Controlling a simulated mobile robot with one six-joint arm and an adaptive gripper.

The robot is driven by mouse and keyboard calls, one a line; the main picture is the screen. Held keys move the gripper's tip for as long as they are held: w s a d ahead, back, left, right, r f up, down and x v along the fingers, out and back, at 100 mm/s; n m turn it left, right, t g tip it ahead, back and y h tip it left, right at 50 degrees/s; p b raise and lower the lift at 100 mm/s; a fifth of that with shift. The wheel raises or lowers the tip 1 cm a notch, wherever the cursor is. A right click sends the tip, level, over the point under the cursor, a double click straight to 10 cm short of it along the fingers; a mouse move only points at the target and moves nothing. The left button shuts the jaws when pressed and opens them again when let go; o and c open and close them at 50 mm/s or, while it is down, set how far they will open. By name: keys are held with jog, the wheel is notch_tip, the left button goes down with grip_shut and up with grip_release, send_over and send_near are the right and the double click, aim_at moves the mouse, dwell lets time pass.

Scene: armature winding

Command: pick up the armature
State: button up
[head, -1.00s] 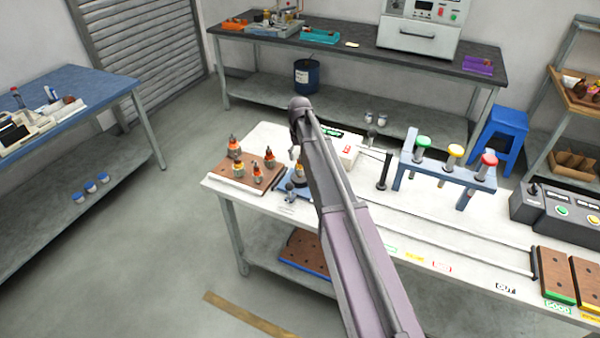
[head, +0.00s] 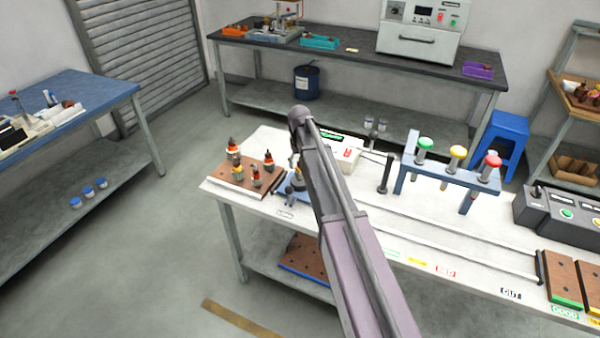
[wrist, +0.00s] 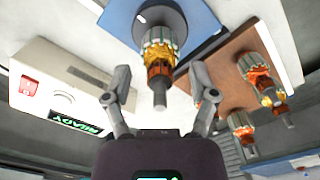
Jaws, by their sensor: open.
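An armature (wrist: 158,50) with a greenish-grey core, yellow-orange windings and a dark shaft is seen close up in the wrist view, on a blue fixture (wrist: 205,45). My gripper (wrist: 160,80) is open, with one finger on each side of the armature's shaft end. A gap shows between each finger and the shaft, and nothing is gripped. In the head view my arm hides most of the gripper and part of the blue fixture (head: 287,196).
A brown board (head: 228,182) with several upright armatures (head: 234,150) stands left of the fixture. A white box with a green display (wrist: 60,85) is close on the other side. A blue stand with coloured knobs (head: 440,170) is further right on the white table.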

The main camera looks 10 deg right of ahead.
grip_shut()
jog(key=shift+r, duration=0.15)
notch_tip(320, 180, up, 3)
jog(key=p, duration=0.3)
jog(key=shift+r+p, duration=0.15)
jog(key=shift+p, duration=0.2)
jog(key=s+a+r+p, duration=0.1)
jog(key=s+a, duration=0.1)
jog(key=s, duration=1.3)
jog(key=shift+s+a+r, duration=0.2)
jog(key=shift+s, duration=0.2)
